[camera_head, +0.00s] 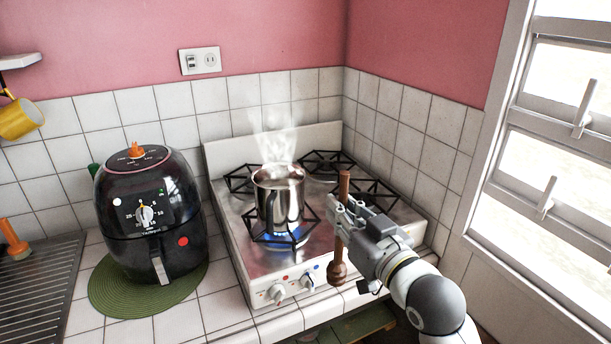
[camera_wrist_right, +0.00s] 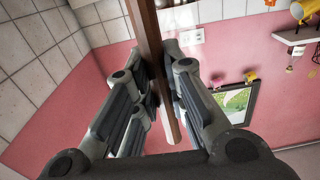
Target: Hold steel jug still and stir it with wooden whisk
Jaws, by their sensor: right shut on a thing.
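The steel jug (camera_head: 279,198) stands upright on the front left burner of the stove, over a blue flame, with steam rising from it. The wooden whisk (camera_head: 337,272) hangs nearly upright with its rounded head down, to the right of the jug and apart from it. My right gripper (camera_head: 343,218) is shut on the whisk's handle, above the stove's right front part. In the right wrist view the handle (camera_wrist_right: 150,50) runs between the two fingers. My left gripper is in neither view. The inside of the jug is mostly hidden by steam and its rim.
The white stove (camera_head: 255,285) has black pan supports (camera_head: 325,163) and front knobs. A black air fryer (camera_head: 150,210) stands on a green round mat (camera_head: 105,300) left of the stove. Tiled walls close off the back and right. A yellow mug (camera_head: 18,119) hangs at the upper left.

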